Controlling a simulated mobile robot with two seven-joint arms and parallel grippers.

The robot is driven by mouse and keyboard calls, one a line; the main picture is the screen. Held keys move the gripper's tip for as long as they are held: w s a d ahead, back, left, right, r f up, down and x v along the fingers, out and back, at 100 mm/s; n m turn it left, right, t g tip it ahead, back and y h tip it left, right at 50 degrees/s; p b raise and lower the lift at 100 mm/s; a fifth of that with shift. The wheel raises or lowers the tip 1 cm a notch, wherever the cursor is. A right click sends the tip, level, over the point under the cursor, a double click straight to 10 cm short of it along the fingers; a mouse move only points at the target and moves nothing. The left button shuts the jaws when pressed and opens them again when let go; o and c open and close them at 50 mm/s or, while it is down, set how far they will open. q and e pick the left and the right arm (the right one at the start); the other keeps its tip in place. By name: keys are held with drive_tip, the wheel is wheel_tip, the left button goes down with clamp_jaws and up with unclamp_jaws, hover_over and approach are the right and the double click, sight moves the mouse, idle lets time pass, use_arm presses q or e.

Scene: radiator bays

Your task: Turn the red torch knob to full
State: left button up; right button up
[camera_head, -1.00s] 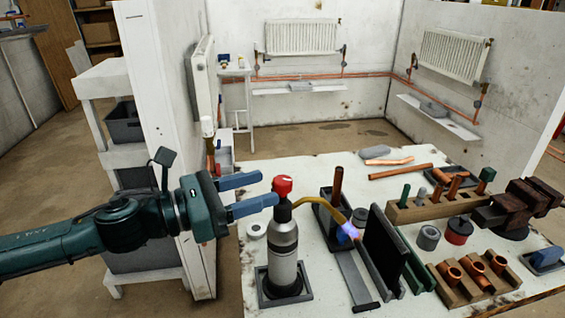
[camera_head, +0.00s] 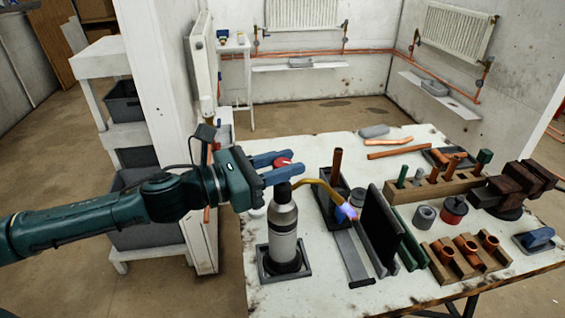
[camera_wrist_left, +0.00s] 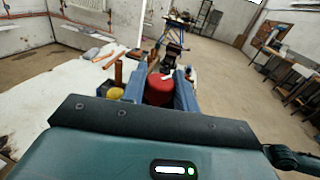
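The torch (camera_head: 283,230) is a grey cylinder standing upright in a square dark tray on the bench. Its brass nozzle (camera_head: 318,187) bends right, with a small blue-violet flame at the tip. The red torch knob (camera_head: 283,162) is on top, partly hidden by a finger. My left gripper (camera_head: 284,166) reaches in level from the left, one blue finger on each side of the knob. In the left wrist view the knob (camera_wrist_left: 159,90) fills the gap between the fingers, which look shut on it. A white mark shows on its top. My right gripper is not in view.
Right of the torch stand a dark upright plate (camera_head: 379,230), a wooden block with copper pieces (camera_head: 440,186), another copper-fitting holder (camera_head: 466,262) and a brown vise (camera_head: 515,185). A white wall end and shelf (camera_head: 115,135) stand left, near my arm.

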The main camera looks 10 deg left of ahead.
use_arm(q)
drive_tip(key=c, duration=0.4)
drive_tip(key=shift+c, duration=0.2)
